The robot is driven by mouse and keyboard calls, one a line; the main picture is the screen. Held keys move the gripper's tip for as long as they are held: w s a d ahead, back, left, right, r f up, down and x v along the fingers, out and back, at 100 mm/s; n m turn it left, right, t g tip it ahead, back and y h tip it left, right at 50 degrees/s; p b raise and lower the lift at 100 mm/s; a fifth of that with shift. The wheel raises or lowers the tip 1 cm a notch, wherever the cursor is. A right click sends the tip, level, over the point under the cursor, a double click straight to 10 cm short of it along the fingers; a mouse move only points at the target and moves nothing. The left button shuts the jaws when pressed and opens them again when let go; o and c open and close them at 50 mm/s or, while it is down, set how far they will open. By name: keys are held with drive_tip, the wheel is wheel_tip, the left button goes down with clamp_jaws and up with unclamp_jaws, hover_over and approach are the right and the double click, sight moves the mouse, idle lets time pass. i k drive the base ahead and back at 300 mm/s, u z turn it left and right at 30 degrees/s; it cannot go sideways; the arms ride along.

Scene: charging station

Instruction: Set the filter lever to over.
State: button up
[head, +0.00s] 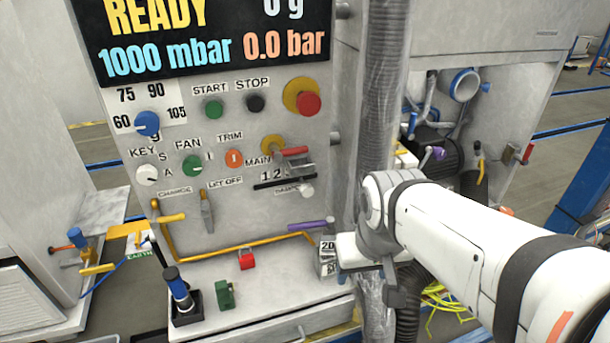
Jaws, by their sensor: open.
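No label reading filter or over is legible, so I cannot tell which handle is the filter lever. A purple-handled lever (310,226) sits low on the front panel, at the right end of a yellow pipe. Another small purple handle (438,153) shows among the pipework at the right. A red handle (527,153) is on the far right of that recess. My gripper (388,278) is at the end of my white arm, in front of the panel's lower right corner. It is open; its fingertips are partly hidden and I see nothing held.
The grey panel (235,225) carries a blue knob (147,123), start and stop buttons and a red-topped button (308,103). A ribbed grey column (384,90) stands behind my wrist. The ledge below holds a blue-topped post (178,288) and red and green padlock-like blocks.

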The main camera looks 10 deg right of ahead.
sight(329, 222)
drive_tip(key=u, duration=0.55)
drive_tip(key=k, duration=1.5)
drive_tip(key=z, duration=0.6)
drive_tip(key=i, duration=1.5)
drive_tip(key=z, duration=0.05)
